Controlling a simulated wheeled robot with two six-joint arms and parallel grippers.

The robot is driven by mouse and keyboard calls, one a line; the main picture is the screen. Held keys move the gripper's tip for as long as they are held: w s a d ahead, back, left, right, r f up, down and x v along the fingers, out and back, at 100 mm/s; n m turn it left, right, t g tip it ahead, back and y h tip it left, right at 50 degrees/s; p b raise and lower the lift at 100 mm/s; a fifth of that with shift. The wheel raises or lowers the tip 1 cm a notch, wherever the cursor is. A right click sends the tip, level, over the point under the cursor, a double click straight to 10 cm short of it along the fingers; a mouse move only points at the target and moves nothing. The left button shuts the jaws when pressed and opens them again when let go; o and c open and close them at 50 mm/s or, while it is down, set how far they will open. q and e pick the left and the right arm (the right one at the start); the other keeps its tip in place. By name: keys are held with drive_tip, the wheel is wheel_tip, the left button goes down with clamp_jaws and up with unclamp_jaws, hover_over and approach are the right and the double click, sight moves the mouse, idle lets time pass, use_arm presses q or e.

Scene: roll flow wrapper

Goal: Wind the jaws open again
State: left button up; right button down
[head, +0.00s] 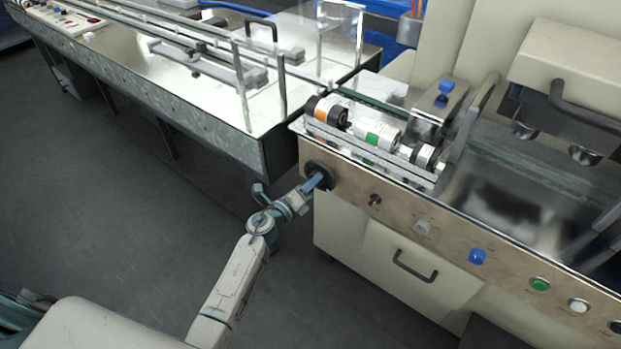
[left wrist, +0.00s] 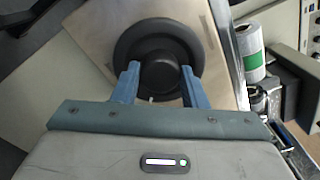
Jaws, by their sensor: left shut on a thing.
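A black round handwheel (head: 318,172) sits at the left end of the wrapper's front panel. My left gripper (head: 316,181) is at it, coming from the lower left. In the left wrist view, the handwheel (left wrist: 160,48) fills the upper middle, and the two blue fingers of my left gripper (left wrist: 160,82) are shut on its round hub, one on each side. The jaws that the wheel winds cannot be clearly made out; rollers with an orange band (head: 328,111) and a green band (head: 376,134) lie in the bed above the panel. My right gripper is not in view.
The panel carries a small black knob (head: 375,200), a blue knob (head: 477,256) and a green button (head: 540,284). A drawer handle (head: 414,268) is below. A long metal infeed table (head: 215,120) stands at the left. The grey floor (head: 130,215) in front is clear.

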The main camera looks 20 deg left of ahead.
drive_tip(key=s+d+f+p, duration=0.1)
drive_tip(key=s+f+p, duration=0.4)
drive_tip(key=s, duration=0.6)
use_arm(q)
drive_tip(key=shift+s+d+f+n+y+p, duration=0.1)
drive_tip(key=shift+n+y+p, duration=0.15)
drive_tip(key=shift+n+p, duration=4.45)
drive_tip(key=shift+d+f+n+y+p, duration=0.2)
drive_tip(key=shift+n+p, duration=0.5)
drive_tip(key=shift+n, duration=8)
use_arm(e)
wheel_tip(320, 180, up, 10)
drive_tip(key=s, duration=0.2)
use_arm(q)
drive_tip(key=shift+a+r, duration=0.1)
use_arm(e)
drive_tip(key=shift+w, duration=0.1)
use_arm(q)
drive_tip(key=o, duration=1)
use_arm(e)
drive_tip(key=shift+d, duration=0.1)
use_arm(q)
drive_tip(key=v, duration=1)
drive_tip(key=shift+s+a, duration=0.1)
drive_tip(key=shift+s, duration=0.25)
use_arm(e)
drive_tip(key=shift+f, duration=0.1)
